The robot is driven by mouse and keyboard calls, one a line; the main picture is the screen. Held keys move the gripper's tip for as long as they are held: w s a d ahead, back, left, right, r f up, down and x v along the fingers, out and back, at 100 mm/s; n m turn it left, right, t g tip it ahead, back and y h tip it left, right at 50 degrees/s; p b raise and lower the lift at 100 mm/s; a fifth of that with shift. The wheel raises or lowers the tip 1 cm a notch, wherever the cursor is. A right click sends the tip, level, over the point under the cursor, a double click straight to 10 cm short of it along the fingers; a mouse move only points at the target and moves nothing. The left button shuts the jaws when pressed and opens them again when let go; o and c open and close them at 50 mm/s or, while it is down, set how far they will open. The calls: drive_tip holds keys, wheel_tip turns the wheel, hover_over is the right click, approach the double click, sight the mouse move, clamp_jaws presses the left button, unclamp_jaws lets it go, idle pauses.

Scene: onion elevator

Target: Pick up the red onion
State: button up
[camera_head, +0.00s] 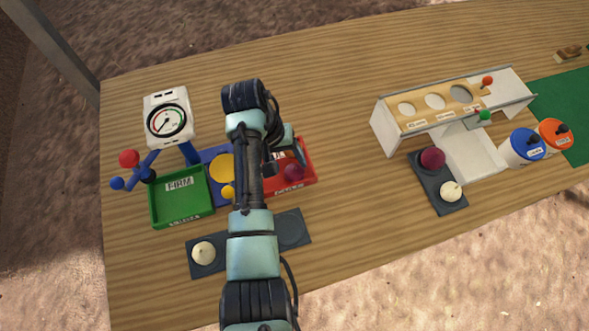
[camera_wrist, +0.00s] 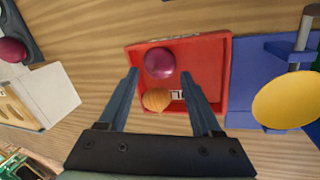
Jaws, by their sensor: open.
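One red onion (camera_head: 293,172) lies in the red tray (camera_head: 308,172). In the wrist view this onion (camera_wrist: 159,63) sits in the tray (camera_wrist: 215,60), beside an orange-brown onion (camera_wrist: 156,100). A second red onion (camera_head: 432,158) rests on a dark two-place board right of the tray; it also shows at the left edge of the wrist view (camera_wrist: 12,51). My gripper (camera_wrist: 159,74) is open above the red tray, its fingers on either side of the two onions in the picture. No onion is held. In the head view my arm hides part of the tray and most of the gripper.
A blue base with a yellow pan (camera_head: 222,168) and a white dial scale (camera_head: 168,117) adjoin the tray. A green tray (camera_head: 180,203) stands left. A dark board (camera_head: 205,267) with a pale onion lies in front. A white chute with holes (camera_head: 450,105) stands right.

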sight(292, 168)
drive_tip(key=x, duration=0.3)
drive_tip(key=shift+s+d+f, duration=0.1)
drive_tip(key=shift+d+f, duration=0.05)
drive_tip(key=shift+f, duration=0.1)
drive_tip(key=shift+r, duration=0.1)
drive_tip(key=c, duration=1)
